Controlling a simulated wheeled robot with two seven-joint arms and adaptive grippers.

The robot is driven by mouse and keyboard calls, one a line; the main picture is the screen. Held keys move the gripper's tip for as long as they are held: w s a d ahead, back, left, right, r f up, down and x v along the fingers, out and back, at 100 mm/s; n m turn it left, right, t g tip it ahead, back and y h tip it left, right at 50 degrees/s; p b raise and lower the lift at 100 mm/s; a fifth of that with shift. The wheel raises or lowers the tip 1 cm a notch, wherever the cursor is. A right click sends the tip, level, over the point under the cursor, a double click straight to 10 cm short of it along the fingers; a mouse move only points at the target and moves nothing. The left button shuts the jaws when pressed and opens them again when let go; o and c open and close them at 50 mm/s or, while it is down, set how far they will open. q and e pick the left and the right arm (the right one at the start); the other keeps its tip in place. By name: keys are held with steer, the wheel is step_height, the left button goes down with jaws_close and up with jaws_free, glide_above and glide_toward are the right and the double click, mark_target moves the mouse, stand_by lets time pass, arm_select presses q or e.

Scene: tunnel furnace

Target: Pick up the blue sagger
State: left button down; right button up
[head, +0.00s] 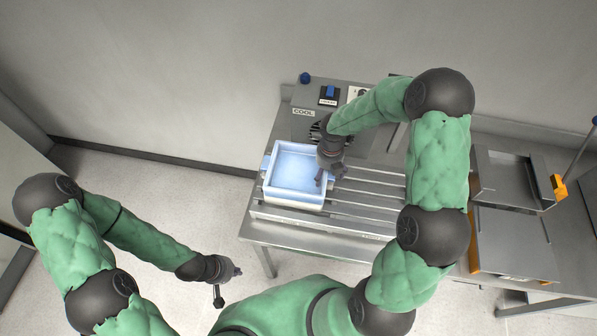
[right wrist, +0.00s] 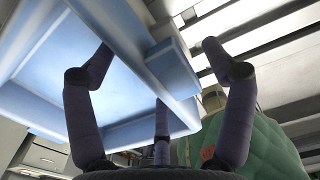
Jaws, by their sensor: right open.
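The blue sagger (head: 291,198) is a light blue open box, empty inside as far as I see, on the left part of the slatted metal bench. My right gripper (head: 330,181) is at its right wall. In the right wrist view the sagger (right wrist: 35,100) fills the left side, with a block-like lug (right wrist: 172,68) on its wall. The open fingers of my right gripper (right wrist: 158,50) appear on both sides of that wall, one over the inside and one outside. I cannot tell if they touch it. My left gripper (head: 225,278) hangs over the floor, away from the bench; its fingers are unclear.
A panel marked COOL (head: 303,112) with a blue switch (head: 329,93) stands behind the sagger. Bare slats (head: 372,192) run to its right. A grey metal tray (head: 515,180) with orange fittings is at the far right. The floor at the left is clear.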

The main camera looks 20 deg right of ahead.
steer(key=shift+c, duration=0.3)
steer(key=c, duration=1.4)
steer(key=shift+r, duration=0.1)
jaws_close()
steer(key=shift+w+r, duration=0.1)
